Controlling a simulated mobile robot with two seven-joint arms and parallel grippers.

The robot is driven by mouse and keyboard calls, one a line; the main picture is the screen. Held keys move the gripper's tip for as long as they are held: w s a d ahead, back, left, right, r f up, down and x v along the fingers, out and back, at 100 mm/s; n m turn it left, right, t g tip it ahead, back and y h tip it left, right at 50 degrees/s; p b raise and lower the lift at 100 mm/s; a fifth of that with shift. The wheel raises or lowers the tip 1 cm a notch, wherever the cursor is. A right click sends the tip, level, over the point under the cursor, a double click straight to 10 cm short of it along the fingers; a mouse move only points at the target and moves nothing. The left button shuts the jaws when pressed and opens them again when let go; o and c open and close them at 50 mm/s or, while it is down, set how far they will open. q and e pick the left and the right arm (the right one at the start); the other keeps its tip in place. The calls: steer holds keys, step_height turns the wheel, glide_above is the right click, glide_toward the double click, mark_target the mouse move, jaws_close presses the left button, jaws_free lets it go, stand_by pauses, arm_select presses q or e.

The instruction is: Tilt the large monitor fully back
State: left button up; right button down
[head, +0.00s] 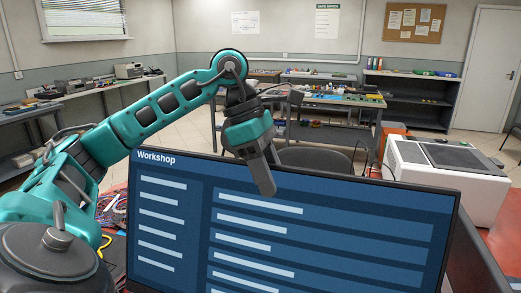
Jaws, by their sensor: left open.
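The large monitor (325,235) stands in the near foreground. Its lit blue screen reads "Workshop" and faces me; its lower edge and stand are out of the picture. My left gripper (264,188) points downward at the monitor's top edge, with its grey finger end overlapping the upper part of the screen. I cannot tell whether it touches the monitor. The fingers line up in this view, and nothing shows held in them; the gripper is open. My right gripper is not in view.
Coloured cables (112,212) lie left of the monitor. A white machine (440,185) with a dark top stands behind it at the right. A dark chair back (315,158) shows just behind the monitor. Workbenches (345,105) and a dark shelf (412,98) stand further back.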

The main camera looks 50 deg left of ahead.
arm_select(q)
steer(key=p+v, duration=0.1)
steer(key=v, duration=1.1)
steer(key=shift+r, duration=0.1)
stand_by(0.4)
